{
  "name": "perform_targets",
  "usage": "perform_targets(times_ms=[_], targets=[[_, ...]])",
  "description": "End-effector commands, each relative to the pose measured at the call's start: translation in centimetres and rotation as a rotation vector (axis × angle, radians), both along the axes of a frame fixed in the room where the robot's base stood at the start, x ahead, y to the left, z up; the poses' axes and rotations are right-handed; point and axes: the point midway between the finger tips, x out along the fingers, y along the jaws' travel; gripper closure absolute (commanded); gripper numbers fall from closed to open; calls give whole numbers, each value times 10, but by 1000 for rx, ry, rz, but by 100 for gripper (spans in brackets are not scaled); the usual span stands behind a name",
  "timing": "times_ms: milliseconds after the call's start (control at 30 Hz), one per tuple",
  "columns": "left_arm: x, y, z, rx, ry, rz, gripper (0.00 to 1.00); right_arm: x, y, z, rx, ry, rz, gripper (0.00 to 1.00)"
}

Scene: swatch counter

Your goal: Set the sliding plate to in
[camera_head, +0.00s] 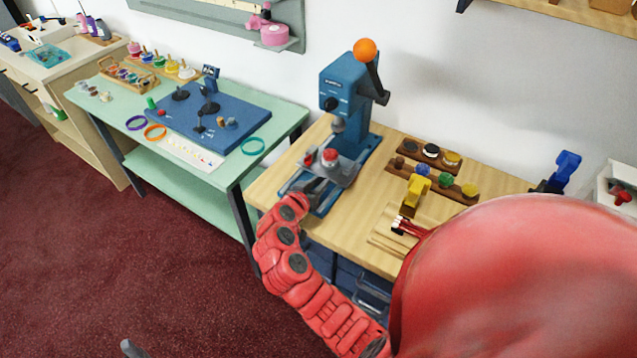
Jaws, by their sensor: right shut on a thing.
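The blue press (341,92) stands on the wooden table, with an orange ball on its lever. Its grey sliding plate (336,174) is low at the front of the press, over the blue base, with a red knob on top. My red right arm reaches up from the bottom to the plate's front.
Wooden racks (433,181) with small coloured pieces and a yellow tool (413,194) stand right of the press. A green table (195,172) with a blue board (210,125) is at left. My own red arm part hides the lower right. The red floor (130,260) is open.

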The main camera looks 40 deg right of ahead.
Motion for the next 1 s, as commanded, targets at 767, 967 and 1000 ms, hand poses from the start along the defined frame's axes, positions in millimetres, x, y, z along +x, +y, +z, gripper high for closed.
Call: perform_targets(times_ms=[767,967,1000], targets=[[0,0,-19,0,0,0,10,16,-39,1,0,-3,1,100],[0,0,-19,0,0,0,10,16,-39,1,-1,-3,1,100],[0,0,-19,0,0,0,10,16,-39,2,-2,-4,1,61]])
